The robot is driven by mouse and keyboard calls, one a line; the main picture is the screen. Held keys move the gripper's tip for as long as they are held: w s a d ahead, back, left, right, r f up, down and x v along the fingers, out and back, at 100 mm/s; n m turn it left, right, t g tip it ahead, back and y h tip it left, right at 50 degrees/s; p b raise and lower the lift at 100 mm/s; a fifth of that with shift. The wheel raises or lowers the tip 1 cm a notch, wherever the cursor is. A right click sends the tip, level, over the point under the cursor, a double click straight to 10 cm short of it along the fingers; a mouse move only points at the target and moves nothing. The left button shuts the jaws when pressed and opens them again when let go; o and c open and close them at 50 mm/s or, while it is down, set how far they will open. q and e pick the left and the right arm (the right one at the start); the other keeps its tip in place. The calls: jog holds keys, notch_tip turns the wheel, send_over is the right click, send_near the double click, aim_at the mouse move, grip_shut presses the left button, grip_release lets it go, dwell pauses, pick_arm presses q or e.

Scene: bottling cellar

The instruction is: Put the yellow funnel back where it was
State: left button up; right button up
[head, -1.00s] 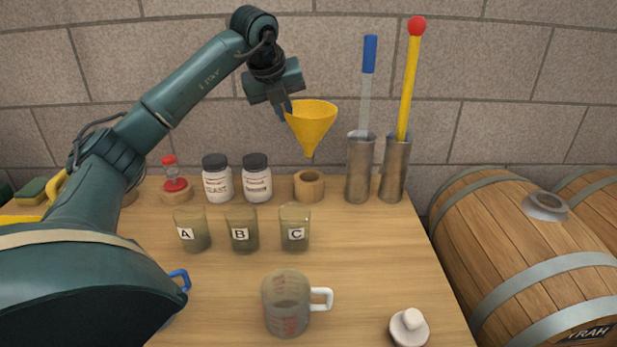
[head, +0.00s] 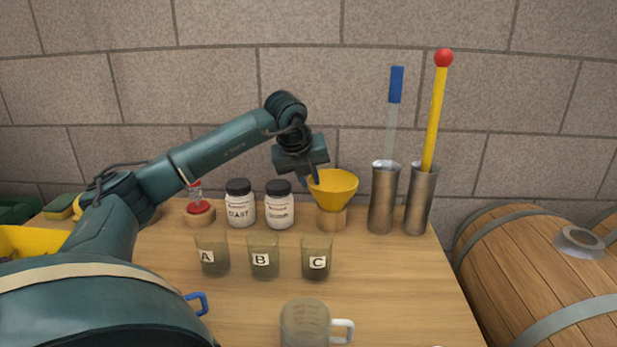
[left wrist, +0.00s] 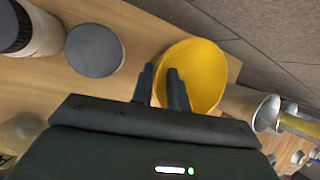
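The yellow funnel (head: 334,186) is upright, wide end up, with its lower part in the wooden ring holder (head: 331,218); its spout is hidden. My left gripper (head: 314,181) is at the funnel's left rim. In the left wrist view its two fingers (left wrist: 162,85) are close together, one on each side of the rim of the funnel (left wrist: 203,70), and seem shut on its wall. My right gripper is in neither view.
Two black-lidded jars (head: 240,205) (head: 279,206) stand left of the holder. Two metal cylinders (head: 382,200) (head: 420,200) with tall tools stand to its right. Beakers A (head: 212,254), B (head: 263,256) and C (head: 316,257) and a measuring jug (head: 304,325) are in front.

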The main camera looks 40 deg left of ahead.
pick_arm(q)
jog(key=shift+o, duration=1.2)
jog(key=shift+r, duration=0.1)
jog(key=p+v, duration=0.1)
jog(key=v, duration=1.1)
